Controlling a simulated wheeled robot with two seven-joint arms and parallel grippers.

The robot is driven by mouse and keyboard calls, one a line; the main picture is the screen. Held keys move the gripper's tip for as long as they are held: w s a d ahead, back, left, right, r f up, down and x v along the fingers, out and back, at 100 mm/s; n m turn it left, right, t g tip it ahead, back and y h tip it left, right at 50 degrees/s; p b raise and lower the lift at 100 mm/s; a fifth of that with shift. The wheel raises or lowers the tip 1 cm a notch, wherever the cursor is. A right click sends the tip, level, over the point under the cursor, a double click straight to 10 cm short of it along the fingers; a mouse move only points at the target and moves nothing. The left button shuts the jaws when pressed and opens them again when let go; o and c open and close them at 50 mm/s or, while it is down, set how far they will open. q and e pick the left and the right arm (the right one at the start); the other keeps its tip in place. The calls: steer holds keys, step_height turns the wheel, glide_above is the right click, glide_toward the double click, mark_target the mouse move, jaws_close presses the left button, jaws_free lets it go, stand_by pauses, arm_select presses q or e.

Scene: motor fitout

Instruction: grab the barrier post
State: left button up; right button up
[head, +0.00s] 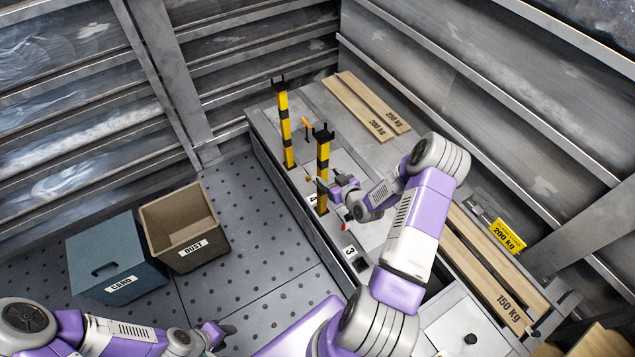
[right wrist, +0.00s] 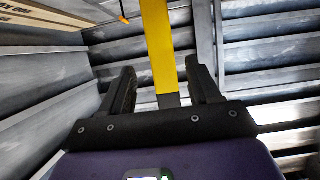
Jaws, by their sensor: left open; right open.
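Two yellow-and-black barrier posts stand upright on the grey bench. The nearer barrier post (head: 323,158) has my right gripper (head: 320,184) at its lower half. In the right wrist view a yellow post (right wrist: 158,45) shows in the gap between the open fingers (right wrist: 160,75), nearer the right-hand one. I cannot tell whether a finger touches it. The farther barrier post (head: 285,120) stands behind and to the left, clear of the gripper. My left gripper (head: 226,331) is low at the bottom left, over the floor and away from the posts; it is open and empty.
A small orange piece (head: 306,125) stands between the posts. Wooden planks marked 200 kg and 250 kg (head: 362,105) lie at the bench's back; a 150 kg plank (head: 490,285) lies right. A blue CARD bin (head: 115,258) and brown DUST bin (head: 187,232) stand on the floor.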

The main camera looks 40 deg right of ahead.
steer(key=b+x, duration=0.1)
steer(key=x, duration=0.2)
steer(key=b+x, duration=0.1)
steer(key=x, duration=0.3)
steer(key=shift+s+a+f, duration=0.15)
steer(key=shift+a+f, duration=0.05)
jaws_close()
stand_by(1.0)
